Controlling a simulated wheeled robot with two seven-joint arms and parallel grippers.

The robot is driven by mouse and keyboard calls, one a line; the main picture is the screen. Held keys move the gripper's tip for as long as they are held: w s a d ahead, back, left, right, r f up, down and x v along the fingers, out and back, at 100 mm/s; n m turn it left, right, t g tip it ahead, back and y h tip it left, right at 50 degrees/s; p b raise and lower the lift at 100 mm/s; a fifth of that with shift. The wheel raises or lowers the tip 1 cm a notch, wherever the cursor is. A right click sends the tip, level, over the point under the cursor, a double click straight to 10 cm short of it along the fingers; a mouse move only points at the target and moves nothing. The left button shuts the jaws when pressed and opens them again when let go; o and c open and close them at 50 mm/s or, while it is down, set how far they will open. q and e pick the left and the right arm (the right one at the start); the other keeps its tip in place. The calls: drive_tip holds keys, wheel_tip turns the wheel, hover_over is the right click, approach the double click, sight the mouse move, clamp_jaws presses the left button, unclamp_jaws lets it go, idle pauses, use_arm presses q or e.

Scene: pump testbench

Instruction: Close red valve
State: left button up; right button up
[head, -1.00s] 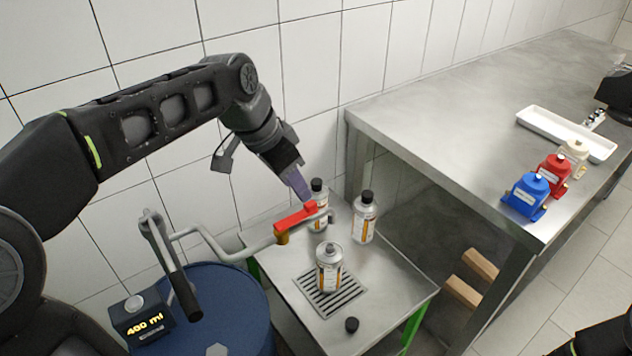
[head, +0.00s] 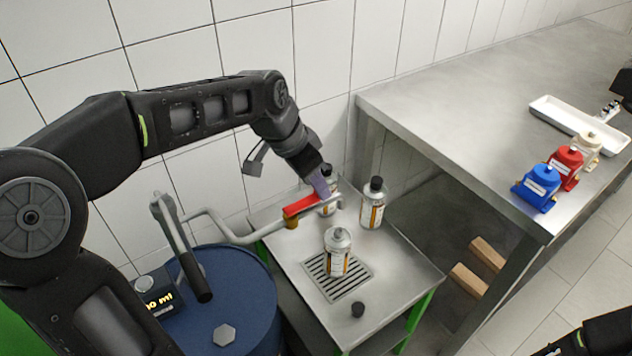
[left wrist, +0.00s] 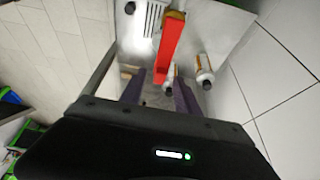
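The red valve handle (head: 299,206) sits on a brass valve body (head: 291,222) on the grey pipe, above the steel stand. It lies roughly along the pipe's outlet. My left gripper (head: 322,186) is at the handle's free end, its purple fingers pointing down and partly hiding that end. In the left wrist view the red handle (left wrist: 169,48) reaches in between the two spread fingers (left wrist: 158,98). The fingers look open, with gaps beside the handle. A dark part of my right arm shows at the lower right; its fingers are not visible.
A bottle (head: 338,252) stands on the drain grate below the pipe; another with a black cap (head: 373,203) and one partly hidden stand behind. A black cap (head: 358,310) lies on the stand (head: 400,275). A blue barrel (head: 240,310) and lever (head: 183,245) are left.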

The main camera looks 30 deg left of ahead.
use_arm(q)
drive_tip(key=shift+w+d+f, duration=0.1)
drive_tip(key=shift+w+f, duration=0.1)
drive_tip(key=shift+f, duration=0.3)
drive_tip(key=shift+c, duration=0.2)
clamp_jaws()
idle(0.9)
